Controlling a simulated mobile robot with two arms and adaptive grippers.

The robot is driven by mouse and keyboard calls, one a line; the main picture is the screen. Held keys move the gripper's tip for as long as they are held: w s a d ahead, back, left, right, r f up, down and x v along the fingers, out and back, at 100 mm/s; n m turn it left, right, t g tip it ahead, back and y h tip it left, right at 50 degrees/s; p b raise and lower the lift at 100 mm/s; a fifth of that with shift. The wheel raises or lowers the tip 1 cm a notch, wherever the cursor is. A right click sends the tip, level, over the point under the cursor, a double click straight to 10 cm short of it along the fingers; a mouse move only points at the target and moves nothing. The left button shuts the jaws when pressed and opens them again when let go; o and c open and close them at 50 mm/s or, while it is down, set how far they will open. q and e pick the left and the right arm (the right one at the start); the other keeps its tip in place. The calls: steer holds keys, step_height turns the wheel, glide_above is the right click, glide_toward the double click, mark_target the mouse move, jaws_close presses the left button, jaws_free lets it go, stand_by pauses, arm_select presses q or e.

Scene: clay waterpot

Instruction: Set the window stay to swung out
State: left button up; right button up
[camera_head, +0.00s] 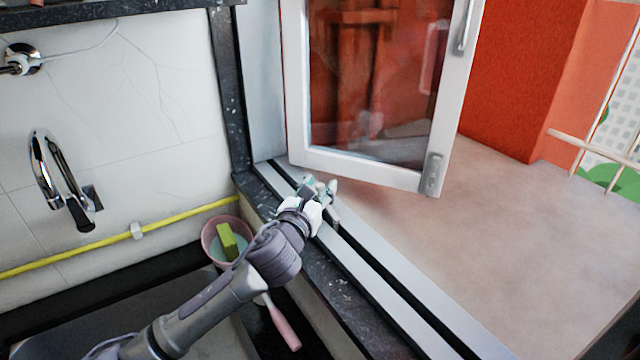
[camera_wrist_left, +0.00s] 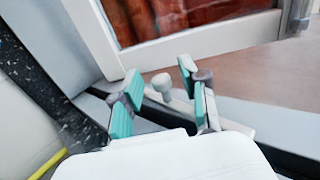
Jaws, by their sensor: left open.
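The white-framed window sash (camera_head: 375,176) stands open over the outer ledge. Its lower frame also shows in the left wrist view (camera_wrist_left: 200,40). The window stay appears as a pale bar with a small round knob (camera_wrist_left: 163,84), low by the sill track. My left gripper (camera_head: 319,187) is over the sill track near the sash's lower hinge-side corner. In the left wrist view its teal-padded fingers (camera_wrist_left: 158,84) are apart, with the knob showing in the gap between them. I cannot tell whether either finger touches it. In the head view my gripper hides most of the stay.
A dark stone sill edge (camera_head: 345,290) and pale tracks run beneath my left arm. A pink bowl (camera_head: 210,243) with a yellow-green sponge (camera_head: 227,240) sits left of the arm. A chrome tap (camera_head: 45,175) is farther left. The outer ledge (camera_head: 500,240) is clear.

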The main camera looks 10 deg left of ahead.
arm_select(q)
steer(key=shift+w, duration=0.45)
steer(key=shift+c, duration=0.2)
jaws_close()
